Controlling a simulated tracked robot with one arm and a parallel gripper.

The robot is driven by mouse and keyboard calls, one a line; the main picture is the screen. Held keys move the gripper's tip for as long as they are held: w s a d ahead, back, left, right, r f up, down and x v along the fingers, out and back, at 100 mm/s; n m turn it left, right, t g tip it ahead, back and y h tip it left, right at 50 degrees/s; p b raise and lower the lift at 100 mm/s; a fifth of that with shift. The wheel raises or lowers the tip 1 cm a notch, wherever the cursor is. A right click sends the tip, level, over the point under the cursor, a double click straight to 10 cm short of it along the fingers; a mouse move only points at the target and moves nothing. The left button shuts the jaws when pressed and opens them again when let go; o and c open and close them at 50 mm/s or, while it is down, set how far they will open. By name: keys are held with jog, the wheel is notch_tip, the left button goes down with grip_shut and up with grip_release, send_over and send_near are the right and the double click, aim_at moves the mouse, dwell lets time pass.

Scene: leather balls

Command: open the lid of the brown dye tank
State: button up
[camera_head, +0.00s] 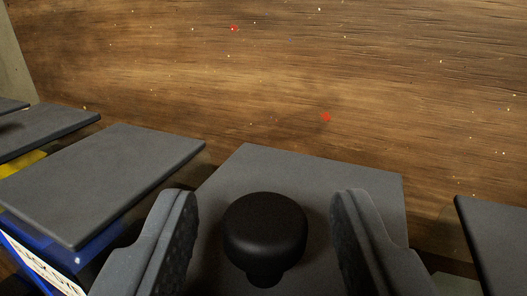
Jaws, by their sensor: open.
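A dark grey flat lid (300,170) lies ahead of me in the lower middle of the view, and it looks shut. A round black knob (265,225) stands up from it. My gripper (265,203) is open, with one finger on each side of the knob and a gap showing on both sides. The tank under this lid is hidden, so I cannot see its colour.
A wooden wall (280,70) rises close behind the lids. To the left is another grey lid (105,180) over a blue tank (42,252) with a partly visible white label. Farther left is a lid (45,130) over something yellow (22,162). Another lid (497,240) is at right.

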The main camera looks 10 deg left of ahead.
jog(key=shift+w+a, duration=0.2)
jog(key=shift+w, duration=0.75)
